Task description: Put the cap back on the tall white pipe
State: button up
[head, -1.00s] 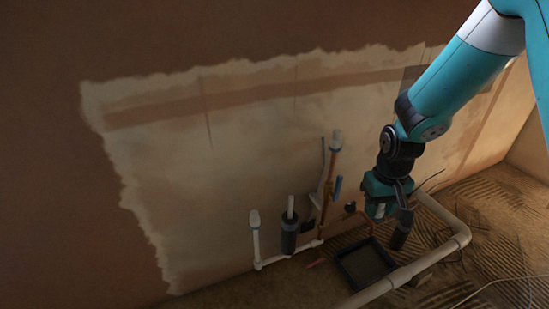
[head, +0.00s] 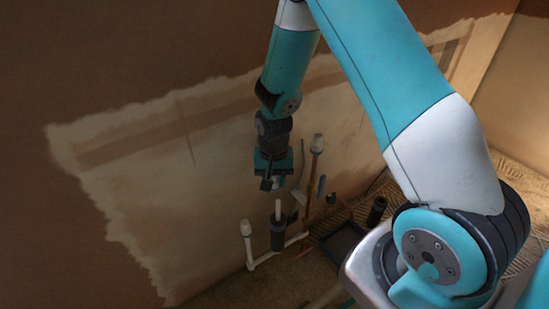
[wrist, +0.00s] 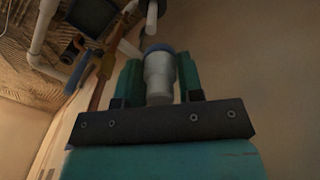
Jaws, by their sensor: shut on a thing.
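My gripper (head: 273,186) hangs in front of the plaster wall. Its two teal fingers (wrist: 158,82) are shut on a whitish cap with a blue rim (wrist: 159,76). The tall white pipe (head: 278,209) stands upright out of a dark grey sleeve, a little below my gripper in the head view. Its top looks open. In the wrist view a white pipe end (wrist: 152,18) shows just beyond the cap's blue rim. The cap appears apart from the pipe; the exact gap and alignment are hard to tell.
A shorter white pipe with a white top (head: 246,229) stands to the left. A copper pipe (head: 313,172) with a pale top stands close on the right. A dark tray (head: 323,240) and a dark cylinder (head: 377,211) are on the floor farther right.

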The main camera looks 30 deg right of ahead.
jog(key=m+p, duration=0.1)
jog(key=r+m+p, duration=0.1)
jog(key=m+p, duration=0.1)
jog(key=r+m+p, duration=0.1)
jog(key=m, duration=0.1)
jog(key=shift+s+d+p, duration=0.2)
jog(key=shift+d+p, duration=0.1)
jog(key=shift+p, duration=0.05)
jog(key=shift+s+d+f+m+p, duration=0.15)
jog(key=shift+m+p, duration=0.15)
jog(key=shift+m, duration=0.15)
jog(key=shift+d+f+m+p, duration=0.15)
jog(key=shift+m+p, duration=0.1)
jog(key=shift+m, duration=0.2)
jog(key=b, duration=0.4)
send_over(278, 201)
notch_tip(278, 201, down, 4)
jog(key=shift+f, duration=0.25)
jog(key=shift+f+b, duration=0.55)
jog(key=shift+f, duration=0.3)
jog(key=shift+f, duration=0.35)
jog(key=shift+f, duration=0.45)
jog(key=o, duration=1.5)
